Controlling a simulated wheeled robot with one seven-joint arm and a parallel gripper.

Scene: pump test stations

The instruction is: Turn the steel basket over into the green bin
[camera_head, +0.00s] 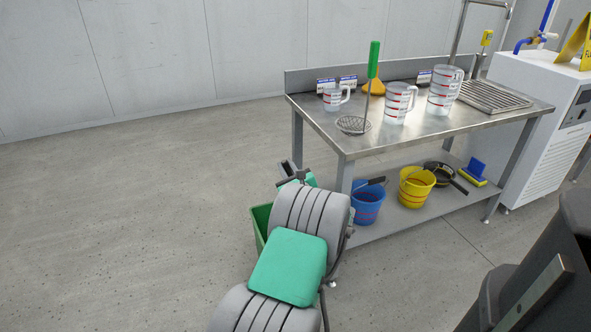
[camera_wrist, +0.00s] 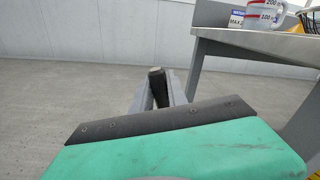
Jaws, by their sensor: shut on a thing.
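My gripper (camera_head: 292,172) is beside the left end of the steel table, partly hidden by my arm. In the wrist view my gripper (camera_wrist: 160,96) is shut on a dark handle (camera_wrist: 156,78), whose end shows between the fingers. The rest of the held thing is hidden, so I cannot see a basket on it or tell how it is tilted. A shallow steel mesh bowl (camera_head: 351,125) with a tall green-gripped rod stands on the table.
The steel table (camera_head: 340,144) carries measuring jugs (camera_head: 399,103) and an orange funnel (camera_head: 373,87). A blue bucket (camera_head: 367,205), a yellow bucket (camera_head: 415,187) and a dark pan (camera_head: 440,172) are on its lower shelf. The table leg is close to my arm. The floor at left is clear.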

